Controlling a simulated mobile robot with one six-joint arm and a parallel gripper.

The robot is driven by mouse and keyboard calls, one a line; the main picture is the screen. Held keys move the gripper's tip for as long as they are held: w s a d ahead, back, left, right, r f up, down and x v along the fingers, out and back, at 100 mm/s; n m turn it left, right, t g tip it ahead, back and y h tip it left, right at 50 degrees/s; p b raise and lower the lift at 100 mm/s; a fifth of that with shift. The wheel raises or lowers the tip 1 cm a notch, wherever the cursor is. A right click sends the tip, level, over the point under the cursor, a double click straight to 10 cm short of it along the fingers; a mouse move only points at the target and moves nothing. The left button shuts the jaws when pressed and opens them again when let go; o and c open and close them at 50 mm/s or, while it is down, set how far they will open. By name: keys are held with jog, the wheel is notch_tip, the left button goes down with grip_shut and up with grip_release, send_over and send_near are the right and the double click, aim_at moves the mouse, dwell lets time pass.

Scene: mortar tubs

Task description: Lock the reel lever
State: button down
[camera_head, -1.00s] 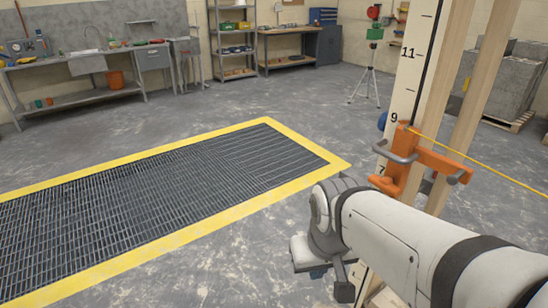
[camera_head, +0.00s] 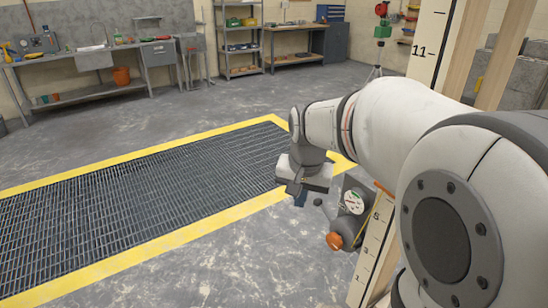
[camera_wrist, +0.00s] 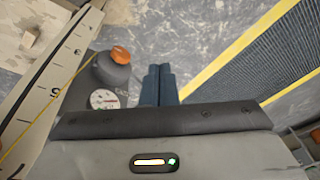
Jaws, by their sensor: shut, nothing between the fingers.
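The reel unit (camera_head: 352,204) is a grey housing with a round dial and an orange knob (camera_head: 334,241), low on the measuring post. In the wrist view, the grey housing (camera_wrist: 82,88), the dial (camera_wrist: 103,99) and the orange knob (camera_wrist: 121,54) lie just left of my fingers. A small dark ball (camera_head: 318,202) beside the housing may be the lever's end; I cannot tell. No lever is clear in the wrist view. My gripper (camera_wrist: 159,68) is shut and empty. In the head view, my gripper (camera_head: 300,200) points down, left of the reel.
The measuring post (camera_head: 374,250) carries a scale and a yellow line, and my arm hides its middle. A floor grating (camera_head: 130,210) with a yellow border lies to the left. A workbench (camera_head: 100,70) and shelves (camera_head: 240,40) stand at the back.

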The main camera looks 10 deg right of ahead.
jog(key=w+d+f+m, duration=0.1)
jog(key=w+d+m, duration=0.35)
jog(key=w, duration=0.35)
jog(key=m, duration=0.4)
send_over(317, 200)
jog(key=s, duration=0.3)
jog(key=s+x, duration=0.1)
jog(key=x, duration=0.3)
jog(key=shift+w+a+r, duration=0.15)
jog(key=shift+a, duration=0.15)
jog(key=x, duration=1.4)
jog(key=shift+s+d, duration=0.15)
jog(key=shift+s, duration=0.05)
